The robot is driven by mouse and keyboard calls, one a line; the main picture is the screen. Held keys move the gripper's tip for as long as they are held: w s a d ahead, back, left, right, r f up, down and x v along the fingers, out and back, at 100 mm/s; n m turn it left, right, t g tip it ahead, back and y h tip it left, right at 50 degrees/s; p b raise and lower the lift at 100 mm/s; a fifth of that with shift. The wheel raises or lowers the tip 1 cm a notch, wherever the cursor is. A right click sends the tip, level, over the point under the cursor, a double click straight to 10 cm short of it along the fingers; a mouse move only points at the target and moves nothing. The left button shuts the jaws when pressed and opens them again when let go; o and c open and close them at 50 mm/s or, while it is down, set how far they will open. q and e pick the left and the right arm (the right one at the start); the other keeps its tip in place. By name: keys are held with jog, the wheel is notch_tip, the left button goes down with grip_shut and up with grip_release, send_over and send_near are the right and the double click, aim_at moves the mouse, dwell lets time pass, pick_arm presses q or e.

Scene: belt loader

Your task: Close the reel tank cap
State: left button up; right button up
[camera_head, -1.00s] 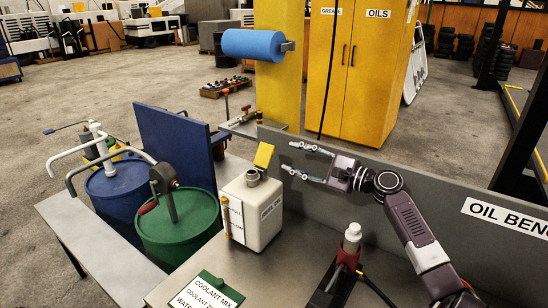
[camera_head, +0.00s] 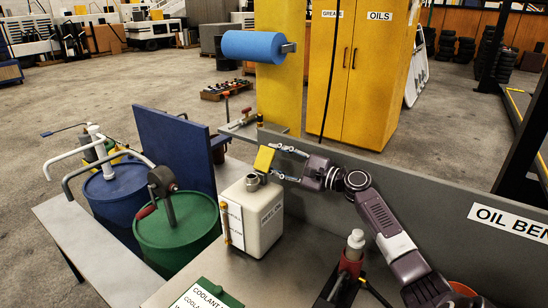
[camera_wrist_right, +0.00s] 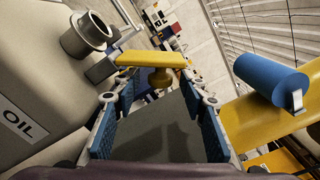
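The cream reel tank (camera_head: 262,222) stands on the bench with its grey filler neck (camera_head: 252,181) uncovered on top. The neck also shows in the right wrist view (camera_wrist_right: 86,34). The yellow cap (camera_head: 264,159) stands tilted up beside the neck, swung open. In the right wrist view the cap (camera_wrist_right: 150,60) is a flat yellow bar with a yellow stem below it. My right gripper (camera_head: 277,163) is open, at the cap's right side. Its fingers (camera_wrist_right: 158,98) are spread to either side of the stem; I see no contact. My left gripper is out of view.
A green drum (camera_head: 178,235) and a blue drum (camera_head: 117,187) with pumps stand left of the tank. A grey back panel (camera_head: 420,210) runs behind the bench. A red and black holder with a white-topped bottle (camera_head: 355,244) stands at front right.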

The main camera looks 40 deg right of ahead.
aim_at(273, 155)
jog(key=shift+a, duration=0.1)
jog(key=shift+c, duration=0.6)
grip_shut()
jog(key=n+b, duration=0.1)
jog(key=r+n+b, duration=0.1)
jog(key=n+b, duration=0.1)
jog(key=shift+a, duration=0.3)
jog(key=shift+s+a+r+n+b, duration=0.1)
jog(key=shift+a+r+n+b, duration=0.25)
jog(key=shift+n+b, duration=0.55)
jog(key=shift+s+a+r+n+b, duration=0.1)
jog(key=shift+a+r+n+b, duration=0.2)
jog(key=shift+n+b, duration=0.55)
jog(key=shift+n, duration=0.35)
